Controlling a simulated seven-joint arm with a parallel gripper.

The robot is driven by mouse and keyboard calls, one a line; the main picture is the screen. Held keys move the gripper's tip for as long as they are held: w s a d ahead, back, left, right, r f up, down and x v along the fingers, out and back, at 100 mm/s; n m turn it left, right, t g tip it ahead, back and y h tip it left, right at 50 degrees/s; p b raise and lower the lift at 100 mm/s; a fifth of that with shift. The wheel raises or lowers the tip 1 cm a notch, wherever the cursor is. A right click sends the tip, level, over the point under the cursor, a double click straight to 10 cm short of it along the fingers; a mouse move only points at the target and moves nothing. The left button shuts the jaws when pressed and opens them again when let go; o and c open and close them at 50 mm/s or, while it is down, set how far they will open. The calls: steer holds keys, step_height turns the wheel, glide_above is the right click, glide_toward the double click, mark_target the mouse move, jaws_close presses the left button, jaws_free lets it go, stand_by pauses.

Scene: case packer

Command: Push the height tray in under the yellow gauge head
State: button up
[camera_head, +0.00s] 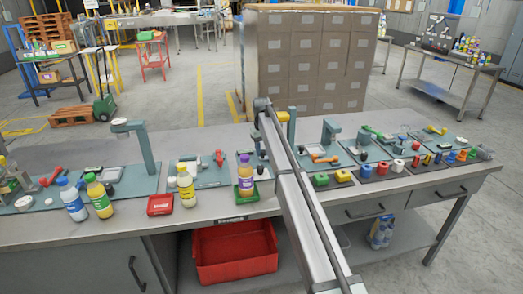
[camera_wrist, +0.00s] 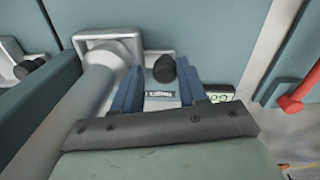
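The yellow gauge head (camera_head: 283,116) sits on a grey-green post at the bench's middle, partly behind my arm in the head view. A pale plate (camera_head: 264,172) with a black knob lies below it, probably the height tray, partly covered by my arm. In the wrist view, a pale tray-like part (camera_wrist: 110,38) has a black knob (camera_wrist: 164,68) beside it. My gripper (camera_wrist: 159,66) has two blue fingers apart, one on each side of the knob; I cannot tell whether they touch it.
A purple-capped bottle (camera_head: 245,172) stands on a green base left of my arm. A red handle (camera_wrist: 298,98) lies farther right. Other stations with bottles and coloured parts crowd the bench (camera_head: 215,212) on both sides.

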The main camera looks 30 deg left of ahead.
steer(key=o, duration=0.3)
